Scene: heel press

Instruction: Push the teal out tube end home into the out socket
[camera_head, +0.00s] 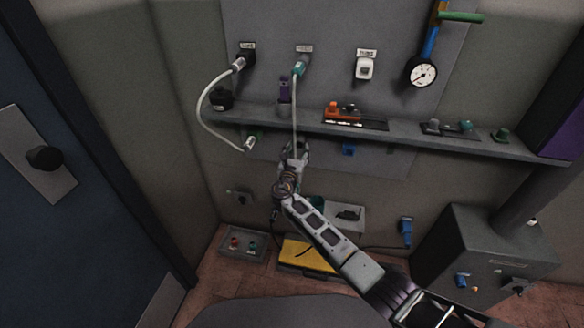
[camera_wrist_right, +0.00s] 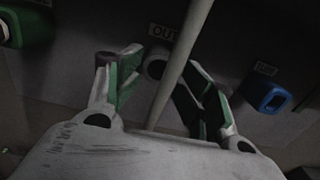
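A teal tube end (camera_head: 300,67) sits at a labelled fitting on the upper wall panel; I cannot tell how deep it is seated. Its pale tube hangs straight down past the shelf to my right gripper (camera_head: 293,155). In the right wrist view, the dark out socket (camera_wrist_right: 155,68) under its "OUT" label is in front of my right gripper (camera_wrist_right: 162,85). The green-lined fingers are apart. The pale tube (camera_wrist_right: 175,65) crosses between them, with gaps on both sides. Its lower end is hidden behind the palm. My left gripper is not in view.
A blue socket (camera_wrist_right: 270,98) is right of the out socket. The shelf (camera_head: 440,141) juts out above my gripper. A gauge (camera_head: 421,72) hangs upper right.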

